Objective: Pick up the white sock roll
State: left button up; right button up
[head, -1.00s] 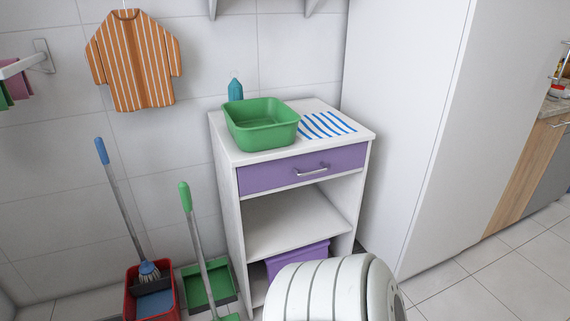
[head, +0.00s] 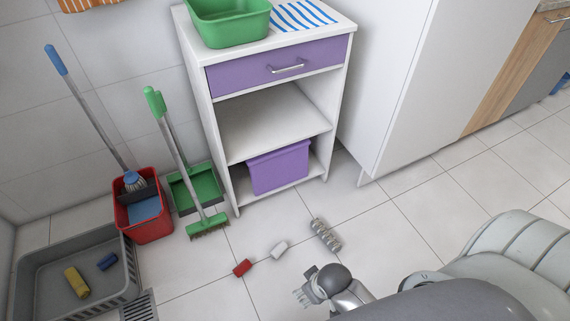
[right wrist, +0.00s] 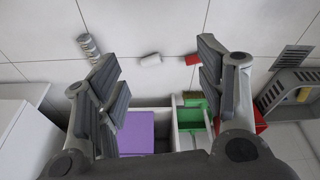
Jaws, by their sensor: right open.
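The white sock roll (head: 279,249) lies on the tiled floor in front of the shelf unit, between a red roll (head: 242,267) and a grey striped roll (head: 325,235). It also shows in the right wrist view (right wrist: 150,60), beyond the fingertips and between them. My right gripper (head: 306,289) is open and empty, in front of the white roll and apart from it. Its two spread fingers (right wrist: 162,62) frame the roll in the wrist view. My left gripper is not in view.
A grey basket (head: 70,262) with yellow and blue rolls stands at left. A red bucket (head: 146,217), a green broom (head: 208,224) and a dustpan (head: 196,186) stand by the wall. The white shelf unit (head: 236,206) holds a purple bin (head: 279,168). Floor right of the striped roll is clear.

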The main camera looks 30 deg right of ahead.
aim_at(280, 248)
jog(key=z, duration=0.75)
